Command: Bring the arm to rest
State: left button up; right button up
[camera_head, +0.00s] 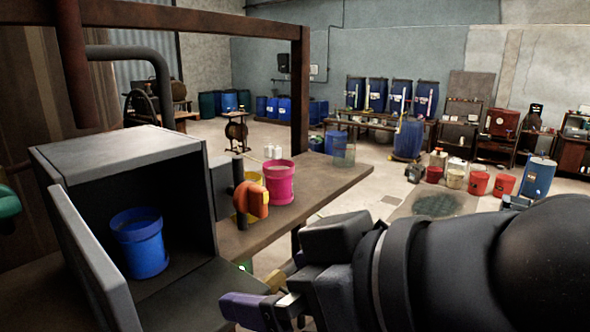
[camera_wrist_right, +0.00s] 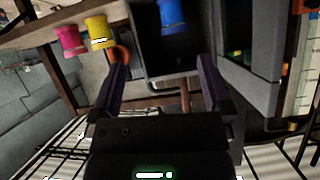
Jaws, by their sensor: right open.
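My right gripper (camera_head: 262,298) shows at the bottom of the head view, its arm coming in from the right. It is open and has nothing between its fingers, as the right wrist view (camera_wrist_right: 165,75) also shows. It is in front of the bench and to the right of an open grey box (camera_head: 125,165). A blue bucket (camera_head: 139,242) stands upright inside the box and also shows in the right wrist view (camera_wrist_right: 173,17). My left gripper is not in view.
The box's door (camera_head: 90,262) stands open. A pink bucket (camera_head: 281,181) and a yellow bucket (camera_head: 254,180) stand on the bench (camera_head: 325,183) beside an orange handle (camera_head: 252,200). Several blue barrels and red buckets stand farther back. Open floor lies beyond the bench.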

jog(key=w+d+f+m+h, duration=0.2)
jog(key=d+f+m, duration=0.1)
jog(key=f, duration=0.6)
jog(key=w+d+f+m+h, duration=0.1)
jog(key=w+d+f+m, duration=0.15)
jog(key=f, duration=0.75)
jog(key=s+d+f+m+g+h+b, duration=0.1)
jog(key=s+d+f+g+h, duration=0.15)
jog(key=s+d+f, duration=0.55)
jog(key=s+d+f+m+g+h+b, duration=0.15)
jog(key=s+f+h, duration=0.35)
jog(key=f, duration=0.6)
jog(key=s+d+f+n+g+b, duration=0.1)
jog(key=s+f+b, duration=0.2)
jog(key=f+b, duration=2.2)
jog(key=s+d+f+b, duration=0.1)
jog(key=s+f, duration=0.3)
jog(key=f, duration=0.7)
jog(key=s+d+f+g+b, duration=0.1)
jog(key=s+f, duration=0.4)
jog(key=f, duration=0.7)
jog(key=s+d+f+g+b, duration=0.1)
jog(key=s+f+b, duration=0.2)
jog(key=f, duration=0.8)
jog(key=shift+s+f+n, duration=0.3)
jog(key=shift+s+f, duration=0.05)
jog(key=shift+s, duration=0.65)
